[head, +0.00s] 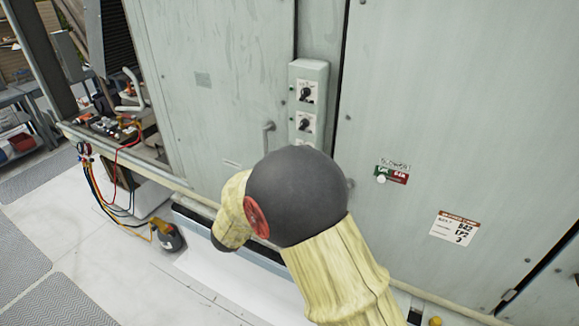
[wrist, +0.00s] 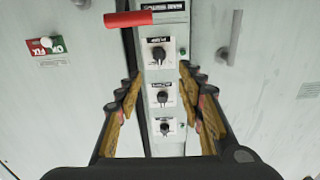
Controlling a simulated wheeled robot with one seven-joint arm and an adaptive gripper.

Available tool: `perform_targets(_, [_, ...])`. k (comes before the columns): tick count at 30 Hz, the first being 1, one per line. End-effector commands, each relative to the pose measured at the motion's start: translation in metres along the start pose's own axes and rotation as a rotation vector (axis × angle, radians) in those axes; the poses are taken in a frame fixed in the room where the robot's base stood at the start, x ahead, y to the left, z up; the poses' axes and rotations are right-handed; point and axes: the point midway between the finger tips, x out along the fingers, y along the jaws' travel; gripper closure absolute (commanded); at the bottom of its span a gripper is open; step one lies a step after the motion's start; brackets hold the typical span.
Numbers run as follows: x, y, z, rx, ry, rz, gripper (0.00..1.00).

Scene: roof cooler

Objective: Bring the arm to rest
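My arm shows in the head view, bent in front of a large grey cabinet (head: 400,110), with its dark round joint covering part of the panel. My gripper's fingers are hidden there. In the wrist view my gripper (wrist: 160,95) is open, its two fingers wide apart with nothing between them. Beyond the fingers is a narrow control box (wrist: 178,75) with several black knobs, which also shows in the head view (head: 308,75), its lower part hidden by my arm. The gripper appears apart from the box.
A red handle (wrist: 128,19) crosses the box's upper left in the wrist view. A door handle (head: 268,138) is left of the box. An open bay with tools (head: 115,122), hoses and a dark canister (head: 168,236) are at left.

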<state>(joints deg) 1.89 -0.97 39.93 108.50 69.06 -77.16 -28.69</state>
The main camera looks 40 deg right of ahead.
Motion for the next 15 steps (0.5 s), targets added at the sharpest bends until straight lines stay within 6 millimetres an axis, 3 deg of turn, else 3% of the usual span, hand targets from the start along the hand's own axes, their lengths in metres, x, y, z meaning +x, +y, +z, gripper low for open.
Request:
perform_targets(4, [-0.0094,0.0002,0.0004,-0.002,0.0,-0.001,0.62])
perform_targets(15, [-0.0102,0.0004,0.0005,-0.002,0.0,0.0,0.62])
